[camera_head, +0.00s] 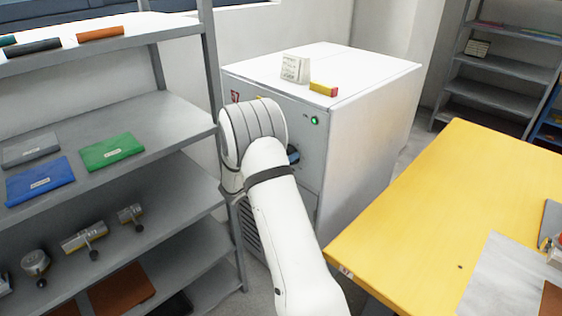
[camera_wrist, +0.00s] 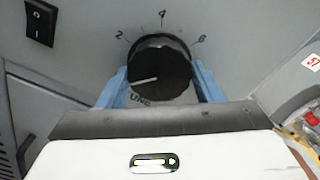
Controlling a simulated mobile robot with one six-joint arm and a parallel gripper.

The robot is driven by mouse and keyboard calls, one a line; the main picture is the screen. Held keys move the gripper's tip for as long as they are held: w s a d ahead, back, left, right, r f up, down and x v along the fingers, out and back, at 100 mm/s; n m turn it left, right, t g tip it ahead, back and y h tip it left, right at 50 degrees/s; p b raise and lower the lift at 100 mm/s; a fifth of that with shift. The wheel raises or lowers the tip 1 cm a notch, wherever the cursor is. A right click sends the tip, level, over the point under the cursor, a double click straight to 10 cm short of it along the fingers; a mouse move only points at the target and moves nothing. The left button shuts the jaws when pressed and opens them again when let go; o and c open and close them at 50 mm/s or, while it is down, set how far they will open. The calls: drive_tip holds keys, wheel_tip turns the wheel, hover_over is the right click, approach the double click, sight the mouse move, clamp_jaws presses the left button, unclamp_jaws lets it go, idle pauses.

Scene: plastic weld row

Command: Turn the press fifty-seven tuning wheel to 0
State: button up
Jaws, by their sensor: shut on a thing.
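The press fifty-seven cabinet (camera_head: 360,120) is a white-grey box with a red 57 label on its front. In the wrist view its tuning wheel (camera_wrist: 158,62) is a black ridged knob on a grey panel. Numbers 2, 4 and 6 show around its top, and a partly covered TUNE label below. The wheel's white line points left and slightly down, below the 2; no 0 is visible. My gripper (camera_wrist: 160,82) has its blue fingers on both sides of the wheel, shut on it. In the head view my arm hides the wheel, and only a bit of blue finger shows.
A black rocker switch (camera_wrist: 40,22) sits left of the wheel. A green lamp (camera_head: 315,121) is on the cabinet front. A grey shelf (camera_head: 75,135) with folders and metal parts stands close on the left. A yellow table (camera_head: 430,210) stands on the right.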

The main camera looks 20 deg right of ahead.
drive_tip(key=o, duration=0.9)
drive_tip(key=shift+s+d+r, duration=0.1)
drive_tip(key=shift+s, duration=0.1)
drive_tip(key=shift+o, duration=0.3)
drive_tip(key=v, duration=0.7)
drive_tip(key=shift+a+b, duration=0.3)
drive_tip(key=shift+a, duration=0.1)
drive_tip(key=s+r+m+g+y+p, duration=0.1)
drive_tip(key=s+r+m+g+y, duration=0.25)
drive_tip(key=s+m, duration=0.55)
drive_tip(key=s+r+m+g+y+p, duration=0.1)
drive_tip(key=s+r+m+g+y, duration=0.25)
drive_tip(key=s+m, duration=0.45)
drive_tip(key=s+a+r+m+t+y, duration=0.3)
drive_tip(key=s+a+m+y, duration=0.7)
drive_tip(key=s, duration=0.5)
drive_tip(key=a+r+m+p, duration=0.1)
drive_tip(key=a+m, duration=0.1)
drive_tip(key=a, duration=0.1)
drive_tip(key=shift+s+r, duration=0.2)
drive_tip(key=shift+s, duration=0.15)
